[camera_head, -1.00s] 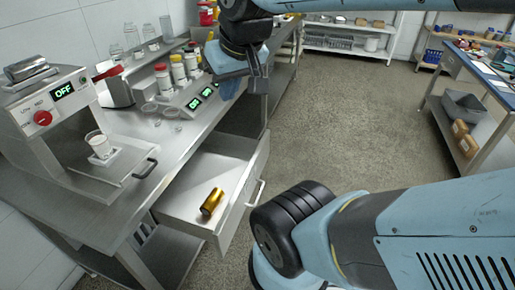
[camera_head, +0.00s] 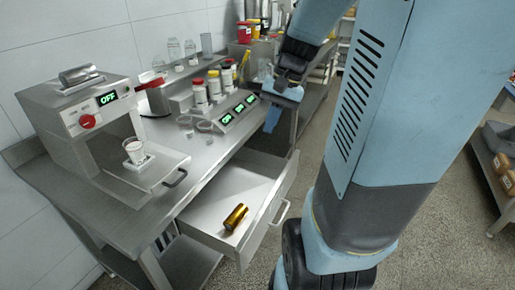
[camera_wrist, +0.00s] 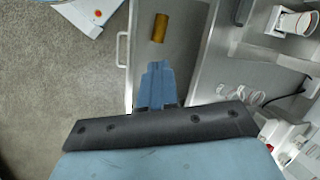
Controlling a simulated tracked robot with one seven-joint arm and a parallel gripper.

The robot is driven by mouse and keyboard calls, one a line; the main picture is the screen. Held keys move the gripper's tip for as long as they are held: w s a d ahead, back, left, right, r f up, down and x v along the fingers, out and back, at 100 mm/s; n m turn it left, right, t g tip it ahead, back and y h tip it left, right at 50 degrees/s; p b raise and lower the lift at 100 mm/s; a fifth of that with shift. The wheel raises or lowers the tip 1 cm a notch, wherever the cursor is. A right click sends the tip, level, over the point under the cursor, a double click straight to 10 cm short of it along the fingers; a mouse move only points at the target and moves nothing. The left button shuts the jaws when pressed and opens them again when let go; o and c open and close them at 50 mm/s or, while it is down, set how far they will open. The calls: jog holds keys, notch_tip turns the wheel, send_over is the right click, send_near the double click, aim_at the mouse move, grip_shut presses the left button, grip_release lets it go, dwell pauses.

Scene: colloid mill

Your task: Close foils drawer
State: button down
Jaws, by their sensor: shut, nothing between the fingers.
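The foils drawer (camera_head: 205,221) is pulled out from under the steel bench. A gold foil roll (camera_head: 236,217) lies inside it near the front. The drawer's bar handle (camera_head: 281,212) is on its front panel; it also shows in the wrist view (camera_wrist: 122,50). My gripper (camera_head: 272,118) is shut and empty, pointing down above the far end of the drawer. In the wrist view my gripper (camera_wrist: 156,68) appears over the drawer interior, with the gold roll (camera_wrist: 159,28) ahead of its tips. The handle is apart from the fingers, to their left.
The bench top (camera_head: 195,165) carries a machine (camera_head: 95,120) reading OFF, a beaker (camera_head: 135,150), lidded jars (camera_head: 214,84) and a scale-like unit with green displays (camera_head: 238,113). A shelf with boxes (camera_head: 502,160) stands at the right. The floor between is clear.

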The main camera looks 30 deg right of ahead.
jog(key=w+d+f+m+t+y, duration=0.4)
jog(key=d+f+m+y, duration=0.5)
jog(key=d+f, duration=0.7)
jog(key=s+d+f+m+t, duration=0.1)
jog(key=d+f+m+t, duration=0.5)
jog(key=f, duration=0.5)
jog(key=m+t+h, duration=0.2)
jog(key=m+t, duration=0.2)
jog(key=m, duration=0.3)
send_near(292, 175)
jog(key=x, duration=0.7)
jog(key=shift+w+d+f, duration=0.1)
jog(key=shift+d+f, duration=0.15)
jog(key=shift+f, duration=0.05)
jog(key=shift+w, duration=0.1)
